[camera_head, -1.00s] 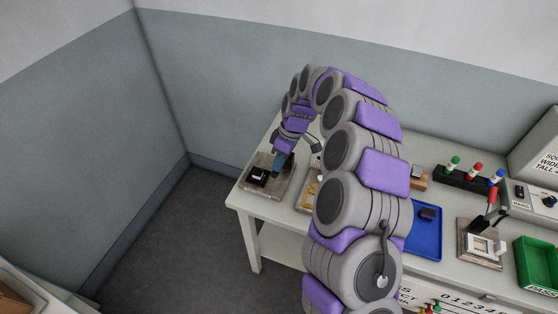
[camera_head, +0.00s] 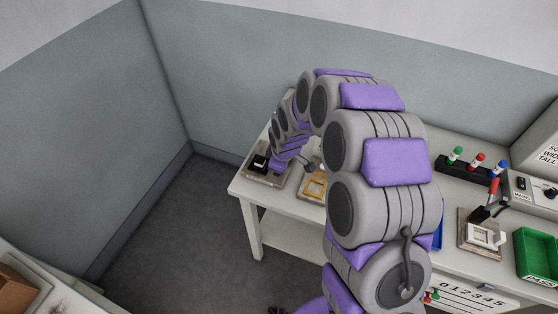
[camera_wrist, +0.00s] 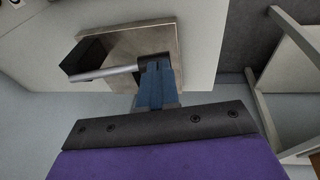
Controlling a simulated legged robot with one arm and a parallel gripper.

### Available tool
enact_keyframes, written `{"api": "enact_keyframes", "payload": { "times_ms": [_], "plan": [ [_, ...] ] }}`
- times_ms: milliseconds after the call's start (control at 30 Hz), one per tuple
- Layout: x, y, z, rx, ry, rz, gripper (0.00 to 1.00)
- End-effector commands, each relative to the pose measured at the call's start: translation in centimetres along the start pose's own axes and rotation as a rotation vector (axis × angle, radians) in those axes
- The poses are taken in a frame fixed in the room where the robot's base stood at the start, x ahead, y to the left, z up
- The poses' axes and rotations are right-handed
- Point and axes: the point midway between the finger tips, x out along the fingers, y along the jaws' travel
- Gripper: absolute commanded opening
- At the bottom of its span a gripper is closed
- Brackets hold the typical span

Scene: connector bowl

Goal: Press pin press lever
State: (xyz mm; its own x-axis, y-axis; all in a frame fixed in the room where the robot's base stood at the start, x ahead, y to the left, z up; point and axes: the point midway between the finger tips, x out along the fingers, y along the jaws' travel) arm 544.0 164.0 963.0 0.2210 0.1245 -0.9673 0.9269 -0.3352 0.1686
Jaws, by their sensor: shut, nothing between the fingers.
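A small press (camera_head: 260,163) with a black block on a square grey-brown base (camera_head: 275,178) stands at the table's left end. In the wrist view the base (camera_wrist: 162,38) shows with a black block (camera_wrist: 88,54) and a pale metal bar (camera_wrist: 108,73), which looks like the lever. My gripper (camera_wrist: 154,70) has blue fingers, shut and empty. Its tips are at the right end of the bar, over the base's edge. I cannot tell whether they touch. In the head view my wrist hides the fingers and part of the press.
A tan fixture (camera_head: 313,187) lies right of the press. Farther right are a red-handled lever fixture (camera_head: 490,205), a black rack (camera_head: 468,171) with coloured pegs and a green bin (camera_head: 540,258). My arm covers the table's middle. A wall stands behind.

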Motion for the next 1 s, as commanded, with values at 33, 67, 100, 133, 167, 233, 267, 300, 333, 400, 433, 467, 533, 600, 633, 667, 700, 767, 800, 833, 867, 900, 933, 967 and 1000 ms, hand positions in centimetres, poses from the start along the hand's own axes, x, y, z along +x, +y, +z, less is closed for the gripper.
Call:
{"api": "enact_keyframes", "payload": {
  "times_ms": [33,67,100,133,167,233,267,300,333,400,433,467,533,600,633,667,700,767,800,833,867,900,933,967,1000],
  "plan": [
    [0.3,-0.1,0.0,0.002,0.0,-0.004,0.0],
    [0.4,-0.1,0.1,0.002,0.0,-0.004,0.0],
    [0.6,-0.1,0.1,0.002,0.001,-0.004,0.0],
    [0.7,-0.2,0.1,0.002,0.001,-0.003,0.0],
    [0.8,-0.2,0.1,0.002,0.001,-0.003,0.0],
    [1.0,-0.2,0.1,0.002,0.001,-0.004,0.0],
    [1.1,-0.2,0.1,0.001,0.001,-0.004,0.0],
    [1.2,-0.2,0.2,0.001,0.0,-0.005,0.0],
    [1.3,-0.2,0.2,0.002,0.0,-0.006,0.0],
    [1.4,-0.3,0.2,0.002,-0.001,-0.007,0.0],
    [1.4,-0.3,0.3,0.001,-0.002,-0.007,0.0],
    [1.4,-0.3,0.3,0.002,-0.002,-0.008,0.0],
    [1.5,-0.4,0.3,0.002,-0.003,-0.009,0.0],
    [1.6,-0.4,0.3,0.002,-0.004,-0.01,0.0],
    [1.6,-0.5,0.4,0.002,-0.004,-0.011,0.0],
    [1.6,-0.5,0.4,0.002,-0.005,-0.011,0.0],
    [1.6,-0.5,0.4,0.002,-0.005,-0.012,0.0],
    [1.6,-0.5,0.4,0.002,-0.006,-0.013,0.0],
    [1.6,-0.5,0.4,0.002,-0.006,-0.014,0.0],
    [1.6,-0.6,0.5,0.002,-0.007,-0.014,0.0],
    [1.6,-0.6,0.5,0.002,-0.007,-0.014,0.0],
    [1.5,-0.6,0.5,0.002,-0.007,-0.014,0.0],
    [1.4,-0.6,0.5,0.002,-0.007,-0.015,0.0],
    [1.2,-0.6,0.4,0.002,-0.007,-0.014,0.0],
    [0.8,-0.7,0.4,0.002,-0.007,-0.013,0.0]
  ]
}}
